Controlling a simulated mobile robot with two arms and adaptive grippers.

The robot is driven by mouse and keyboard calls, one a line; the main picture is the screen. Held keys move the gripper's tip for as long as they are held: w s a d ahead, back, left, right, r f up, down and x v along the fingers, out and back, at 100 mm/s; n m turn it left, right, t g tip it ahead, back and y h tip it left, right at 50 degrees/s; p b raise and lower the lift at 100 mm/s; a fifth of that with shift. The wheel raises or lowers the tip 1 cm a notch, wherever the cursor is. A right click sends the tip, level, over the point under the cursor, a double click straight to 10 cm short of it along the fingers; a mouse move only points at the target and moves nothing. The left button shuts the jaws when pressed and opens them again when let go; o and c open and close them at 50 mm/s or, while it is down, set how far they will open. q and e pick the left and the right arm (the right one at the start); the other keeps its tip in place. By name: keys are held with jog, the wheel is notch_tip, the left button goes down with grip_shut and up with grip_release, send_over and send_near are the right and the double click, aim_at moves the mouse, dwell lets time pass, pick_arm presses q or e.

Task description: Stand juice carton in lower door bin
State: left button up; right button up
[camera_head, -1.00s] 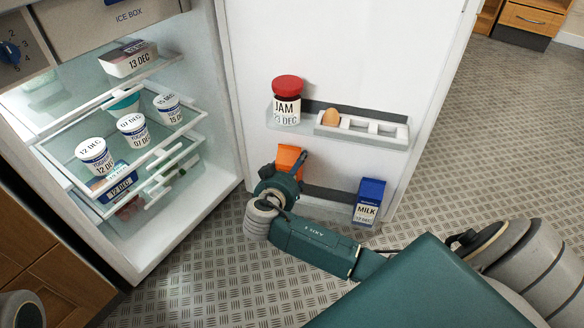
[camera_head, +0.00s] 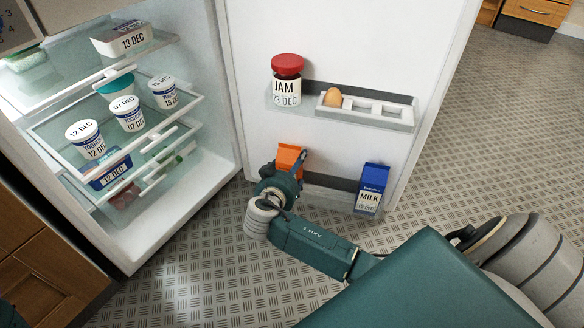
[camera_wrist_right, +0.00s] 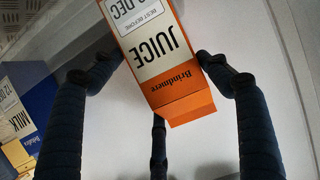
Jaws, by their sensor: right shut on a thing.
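The orange and white juice carton (camera_head: 290,157) shows only its upper part in the head view; my right gripper (camera_head: 284,178) hides the rest. In the right wrist view the carton (camera_wrist_right: 158,50) fills the middle, and the fingers of my right gripper (camera_wrist_right: 160,70) close around it. The lower door bin (camera_head: 328,196) runs along the bottom of the open fridge door. The carton is at the bin's left end, in front of the door panel. Whether its base touches the bin floor is hidden. My left gripper is not in view.
A blue and white milk carton (camera_head: 371,188) stands at the bin's right end, with free space left of it. A jam jar (camera_head: 287,80) and an egg (camera_head: 333,97) in a holder sit on the upper door shelf. Yoghurt pots (camera_head: 128,113) stand inside the fridge.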

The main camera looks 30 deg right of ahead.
jog(key=shift+f, duration=0.25)
jog(key=o, duration=1.9)
jog(key=v, duration=1.2)
